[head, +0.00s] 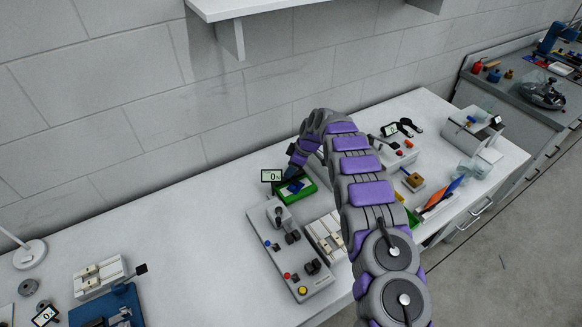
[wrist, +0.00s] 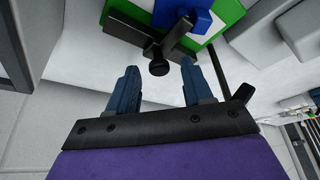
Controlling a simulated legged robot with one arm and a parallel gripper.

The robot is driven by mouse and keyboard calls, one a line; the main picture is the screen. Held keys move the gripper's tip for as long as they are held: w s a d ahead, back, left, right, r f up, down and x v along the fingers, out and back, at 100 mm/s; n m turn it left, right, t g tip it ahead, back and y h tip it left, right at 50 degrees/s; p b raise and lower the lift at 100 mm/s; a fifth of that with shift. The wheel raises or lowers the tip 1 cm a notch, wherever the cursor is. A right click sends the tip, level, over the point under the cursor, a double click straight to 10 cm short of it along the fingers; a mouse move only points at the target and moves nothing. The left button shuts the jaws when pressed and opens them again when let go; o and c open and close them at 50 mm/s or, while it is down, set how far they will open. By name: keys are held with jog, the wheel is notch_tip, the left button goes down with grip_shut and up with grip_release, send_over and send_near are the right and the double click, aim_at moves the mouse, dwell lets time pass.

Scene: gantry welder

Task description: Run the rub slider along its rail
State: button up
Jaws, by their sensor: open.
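The rub slider looks to be the blue block (wrist: 186,18) with black bars and a round black knob (wrist: 158,68), on a green-edged base (wrist: 232,12) with a white top. In the head view the green base (head: 306,190) stands at the back of the bench, partly hidden by my arm. My gripper (wrist: 160,74) is open, its two blue fingers pointing at the slider. The knob shows between the fingertips; I cannot tell whether it lies at their depth. No finger visibly touches it. In the head view my gripper (head: 292,172) is just above the base.
A small display (head: 271,176) reading 0 stands left of the base. A grey control box (head: 284,250) with knobs and buttons is in front of it. A white fixture (head: 326,236) sits beside that box.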

jog(key=p+v, duration=0.1)
jog(key=v, duration=1.6)
jog(key=shift+r, duration=0.1)
jog(key=shift+c, duration=0.4)
